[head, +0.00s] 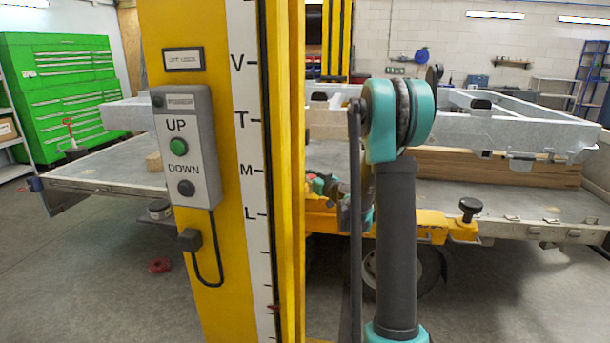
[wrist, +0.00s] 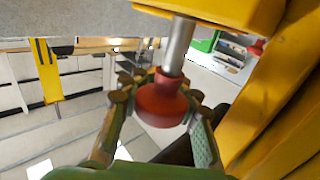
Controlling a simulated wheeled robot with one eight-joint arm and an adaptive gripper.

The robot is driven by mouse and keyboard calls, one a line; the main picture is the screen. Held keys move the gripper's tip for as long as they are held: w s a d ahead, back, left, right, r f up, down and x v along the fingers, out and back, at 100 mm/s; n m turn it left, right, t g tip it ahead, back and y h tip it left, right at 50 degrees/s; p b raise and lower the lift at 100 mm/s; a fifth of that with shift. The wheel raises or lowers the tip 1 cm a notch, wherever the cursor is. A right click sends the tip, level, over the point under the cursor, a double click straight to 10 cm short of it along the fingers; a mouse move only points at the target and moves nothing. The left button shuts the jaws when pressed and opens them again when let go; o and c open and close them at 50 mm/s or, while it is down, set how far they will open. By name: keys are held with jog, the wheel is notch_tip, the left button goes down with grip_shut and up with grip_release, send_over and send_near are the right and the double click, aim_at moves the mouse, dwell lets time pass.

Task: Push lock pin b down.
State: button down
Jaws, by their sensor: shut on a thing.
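A lock pin with a red knob (wrist: 161,103) and a bright metal shaft (wrist: 178,46) shows in the wrist view, at the yellow bracket (wrist: 225,10). My gripper (wrist: 158,92) has its fingers on both sides of the red knob and is shut on it. No letter shows on the pin, so I cannot tell from a label that it is pin b. In the head view, the yellow post and my arm largely hide the gripper; small red and green parts (head: 320,186) show between them.
A yellow lift post (head: 222,270) with an UP/DOWN control box (head: 185,145) stands close on the left. A black knob (head: 470,208) stands on a yellow lift arm (head: 432,222). The grey trailer frame (head: 540,125) is behind. A red object (head: 160,265) lies on the floor.

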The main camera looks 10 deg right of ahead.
jog(key=shift+f, duration=1.7)
jog(key=shift+s, duration=0.1)
jog(key=c, duration=1.3)
grip_release()
jog(key=shift+c, duration=0.2)
jog(key=shift+d, duration=0.1)
jog(key=v, duration=1.2)
